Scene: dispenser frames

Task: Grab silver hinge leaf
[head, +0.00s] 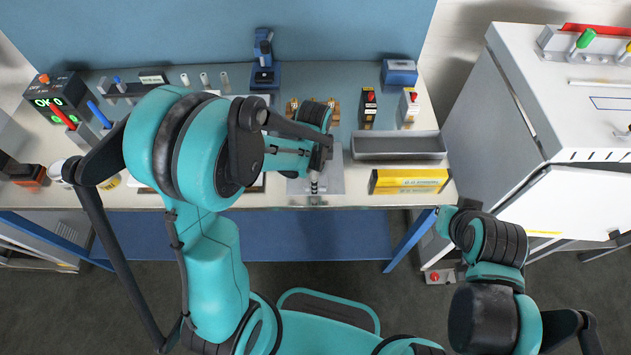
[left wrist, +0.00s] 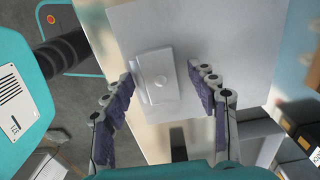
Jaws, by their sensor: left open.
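The silver hinge leaf (left wrist: 155,65) is a pale grey, roughly rectangular plate with a round mark on it. In the left wrist view it lies on a larger light grey sheet (left wrist: 225,40), near the sheet's edge. My left gripper (left wrist: 162,75) is open, with one finger on each side of the leaf and space visible between fingers and plate. In the head view my left gripper (head: 315,182) points down over the grey sheet (head: 335,180) near the table's front edge, and the leaf cannot be made out clearly there.
A grey open tray (head: 400,155) and a yellow box (head: 410,181) stand right of my left gripper. Orange-brown parts (head: 292,108) and a blue device (head: 264,65) are behind it. A white cabinet (head: 500,105) stands at the right.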

